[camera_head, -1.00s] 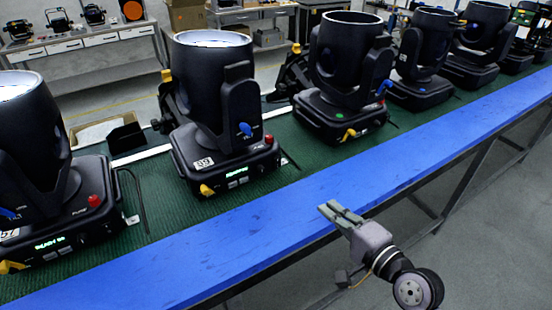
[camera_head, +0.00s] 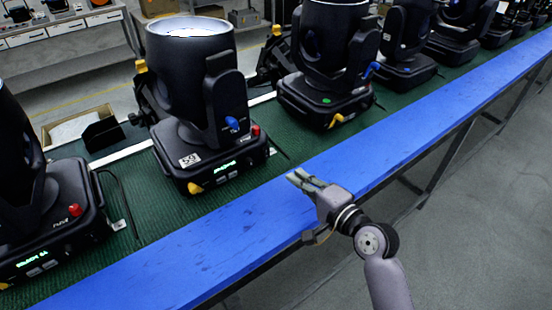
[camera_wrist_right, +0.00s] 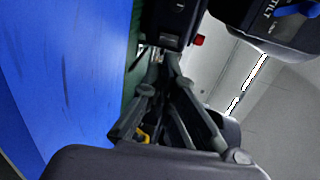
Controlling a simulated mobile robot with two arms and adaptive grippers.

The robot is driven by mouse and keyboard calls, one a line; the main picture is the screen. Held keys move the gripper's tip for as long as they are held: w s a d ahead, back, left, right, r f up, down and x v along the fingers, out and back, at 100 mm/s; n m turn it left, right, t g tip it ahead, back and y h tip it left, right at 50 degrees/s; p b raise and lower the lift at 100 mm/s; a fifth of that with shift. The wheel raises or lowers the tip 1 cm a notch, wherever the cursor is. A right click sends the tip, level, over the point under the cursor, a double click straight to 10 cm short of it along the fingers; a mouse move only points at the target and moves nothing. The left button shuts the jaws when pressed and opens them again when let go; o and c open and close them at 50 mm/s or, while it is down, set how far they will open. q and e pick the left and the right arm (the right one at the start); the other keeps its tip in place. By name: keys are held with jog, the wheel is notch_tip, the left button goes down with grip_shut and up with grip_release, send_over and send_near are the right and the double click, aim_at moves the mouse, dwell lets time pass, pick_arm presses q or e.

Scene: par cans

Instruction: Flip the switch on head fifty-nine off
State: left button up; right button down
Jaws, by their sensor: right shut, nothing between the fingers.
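Head fifty-nine (camera_head: 205,85) is a black moving-head light with a white "59" label (camera_head: 190,160). Its base has a red knob (camera_head: 255,130), a lit green display (camera_head: 224,166), a blue lever (camera_head: 232,123) and a yellow lever (camera_head: 195,187). I cannot tell which part is the switch. My right gripper (camera_head: 303,179) is shut and empty over the blue edge, right of the base and apart from it. In the right wrist view its fingers (camera_wrist_right: 160,62) point at a black base with a red knob (camera_wrist_right: 198,40). My left gripper is out of view.
The blue rail (camera_head: 240,230) runs along the front of the green bench top (camera_head: 165,215). Similar heads stand on both sides, one at left (camera_head: 50,215) and one at right (camera_head: 330,95). A shallow box (camera_head: 80,130) lies behind. The floor at right is clear.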

aim_at(269, 156)
jog(key=p+x, duration=0.1)
jog(key=x, duration=0.7)
jog(key=shift+r, duration=0.1)
jog(key=shift+w+a, duration=0.4)
jog(key=shift+w, duration=0.2)
jog(key=shift+f, duration=0.2)
jog(key=shift+f, duration=0.1)
jog(key=b, duration=0.3)
jog(key=shift+w+a+f+t+y+b, duration=0.15)
jog(key=shift+f+t+y+b, duration=0.15)
jog(key=shift+t+b, duration=0.1)
jog(key=shift+r+p, duration=0.4)
jog(key=shift+s+d+f, duration=0.1)
jog(key=shift+s+d, duration=0.25)
jog(key=shift+s, duration=0.1)
jog(key=v, duration=1.1)
